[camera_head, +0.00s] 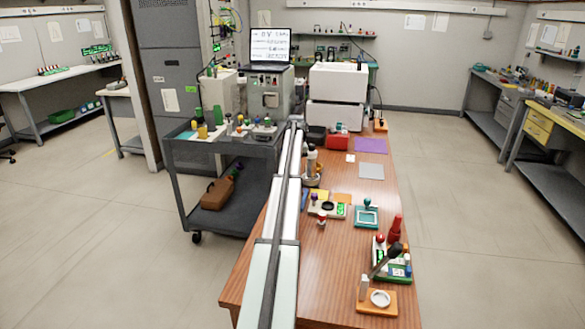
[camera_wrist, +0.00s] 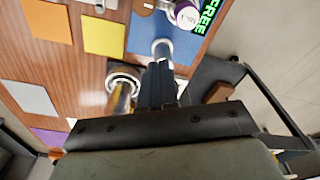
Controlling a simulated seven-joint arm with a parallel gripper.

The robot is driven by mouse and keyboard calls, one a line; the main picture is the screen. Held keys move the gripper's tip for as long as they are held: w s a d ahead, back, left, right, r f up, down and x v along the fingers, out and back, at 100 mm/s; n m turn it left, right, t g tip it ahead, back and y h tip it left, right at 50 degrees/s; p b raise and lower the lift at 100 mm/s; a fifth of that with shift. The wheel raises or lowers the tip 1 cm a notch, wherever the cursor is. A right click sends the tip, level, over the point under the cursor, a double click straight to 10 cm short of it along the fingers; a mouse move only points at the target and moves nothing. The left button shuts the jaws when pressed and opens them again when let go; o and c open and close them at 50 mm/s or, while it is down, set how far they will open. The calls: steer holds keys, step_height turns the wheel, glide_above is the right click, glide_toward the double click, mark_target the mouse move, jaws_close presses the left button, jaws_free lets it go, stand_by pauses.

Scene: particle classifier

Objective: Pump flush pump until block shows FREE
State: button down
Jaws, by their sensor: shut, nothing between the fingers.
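In the wrist view my gripper (camera_wrist: 158,78) has its dark fingers together with nothing between them, over the edge of a blue mat (camera_wrist: 146,40). A pale round-topped post (camera_wrist: 162,47) shows just past the fingertips; I cannot tell whether they touch. A purple-ringed cap (camera_wrist: 187,15) stands beside a display (camera_wrist: 209,12) with green letters reading FREE. In the head view the cream block (camera_head: 328,211) carries a purple knob (camera_head: 314,197) and a green-lit display too small to read. Which part is the flush pump is not clear. My fingertips are not distinct in the head view.
A brass cylinder (camera_wrist: 121,97) with a ring-shaped part stands beside my fingers. Yellow (camera_wrist: 104,35), orange and grey mats lie around it. A green stamp-like device (camera_head: 367,216) and a black-lever device (camera_head: 384,262) stand nearer the table's front right. A dark cart (camera_head: 225,148) stands left of the table.

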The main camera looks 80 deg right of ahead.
step_height(320, 180, up, 13)
steer(key=a, duration=0.1)
steer(key=shift+s+f, duration=0.15)
steer(key=shift+s, duration=0.15)
steer(key=shift+a, duration=0.1)
stand_by(0.4)
